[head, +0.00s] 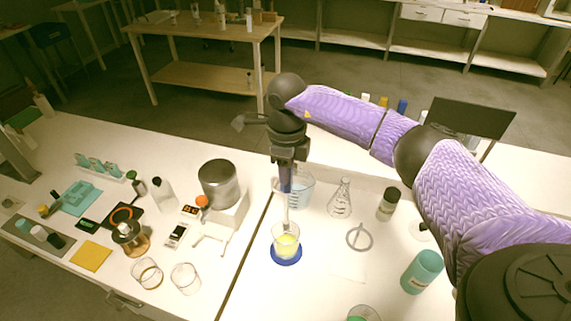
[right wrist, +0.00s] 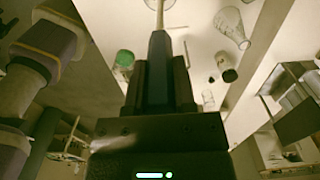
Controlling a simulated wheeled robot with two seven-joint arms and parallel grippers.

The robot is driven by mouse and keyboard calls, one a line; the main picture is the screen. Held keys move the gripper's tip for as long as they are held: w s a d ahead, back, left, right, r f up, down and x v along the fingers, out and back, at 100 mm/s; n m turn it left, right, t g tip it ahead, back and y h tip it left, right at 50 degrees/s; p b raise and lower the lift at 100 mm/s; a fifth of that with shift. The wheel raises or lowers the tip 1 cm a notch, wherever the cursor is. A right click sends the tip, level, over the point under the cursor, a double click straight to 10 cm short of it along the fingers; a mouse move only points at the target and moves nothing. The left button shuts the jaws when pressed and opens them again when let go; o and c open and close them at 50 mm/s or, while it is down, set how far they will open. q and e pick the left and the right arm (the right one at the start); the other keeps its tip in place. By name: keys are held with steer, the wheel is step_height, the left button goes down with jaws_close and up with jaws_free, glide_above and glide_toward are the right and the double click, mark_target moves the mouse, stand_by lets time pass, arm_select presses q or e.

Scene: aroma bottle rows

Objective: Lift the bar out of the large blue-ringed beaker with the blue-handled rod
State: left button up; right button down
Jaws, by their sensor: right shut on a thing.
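My right gripper (head: 287,166) points down above the middle of the table, shut on the dark blue handle of the rod (head: 286,185). The pale shaft hangs upright over a clear beaker of yellow liquid (head: 286,246), standing on a blue disc (head: 285,257). Its lower end seems to reach the beaker mouth; I cannot tell how deep. In the right wrist view the handle (right wrist: 158,48) sits between my fingers. A larger beaker with blue at it (head: 301,193) stands just behind the rod, partly covered by it. I cannot make out the bar. My left gripper is not in view.
A teal bottle (head: 422,272) stands nearer. A metal pot (head: 219,184) and a scale (head: 180,233) are to the left. Bare table lies right of the blue disc.

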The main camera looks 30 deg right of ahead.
step_height(320, 180, down, 9)
steer(key=b, duration=0.6)
steer(key=shift+b, duration=0.3)
steer(key=shift+f, duration=0.25)
steer(key=shift+r, duration=0.1)
